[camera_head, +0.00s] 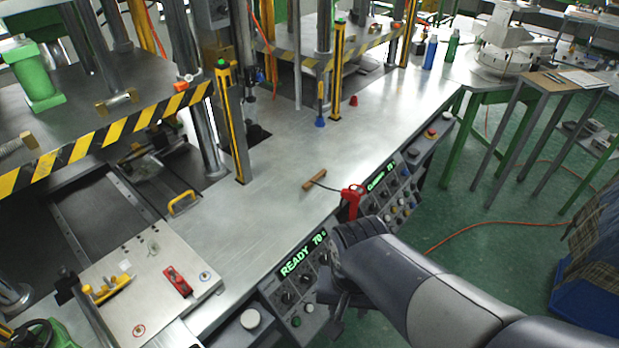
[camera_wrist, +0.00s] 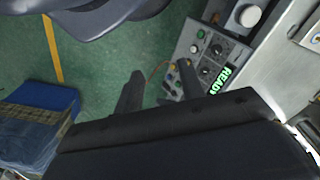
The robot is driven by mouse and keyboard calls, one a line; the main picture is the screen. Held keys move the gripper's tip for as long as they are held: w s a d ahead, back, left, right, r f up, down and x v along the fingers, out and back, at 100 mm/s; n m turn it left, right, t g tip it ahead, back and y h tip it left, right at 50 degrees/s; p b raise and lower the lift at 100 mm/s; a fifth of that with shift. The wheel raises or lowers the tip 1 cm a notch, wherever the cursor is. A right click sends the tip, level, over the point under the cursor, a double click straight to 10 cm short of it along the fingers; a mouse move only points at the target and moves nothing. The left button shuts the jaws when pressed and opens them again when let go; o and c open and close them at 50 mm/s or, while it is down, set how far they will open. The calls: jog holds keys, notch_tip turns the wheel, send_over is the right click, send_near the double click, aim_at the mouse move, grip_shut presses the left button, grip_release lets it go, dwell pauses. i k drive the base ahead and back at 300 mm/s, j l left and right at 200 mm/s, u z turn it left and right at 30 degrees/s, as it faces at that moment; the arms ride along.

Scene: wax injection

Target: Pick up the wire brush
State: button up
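A small brown wooden bar (camera_head: 315,180) lies on the steel bench top in the head view; it looks like the wire brush, but its bristles cannot be made out. A thin dark piece runs from it toward a red tool (camera_head: 352,200) at the bench's front edge. My gripper (camera_wrist: 158,84) shows its two dark fingers spread apart in the wrist view, with nothing between them. It hangs in front of the control panel, lower right of the brush and apart from it. The wrist view does not show the brush.
The control panel (camera_head: 300,267) with knobs and lit displays runs along the bench's front edge. A yellow post (camera_head: 232,120) stands left of the brush. A blue-ended tool (camera_head: 320,107) and a red cone (camera_head: 353,101) are behind it.

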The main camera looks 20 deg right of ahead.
aim_at(307, 186)
jog(key=z, duration=0.2)
jog(key=i+l+u, duration=0.25)
jog(key=i+l, duration=0.75)
jog(key=l, duration=0.15)
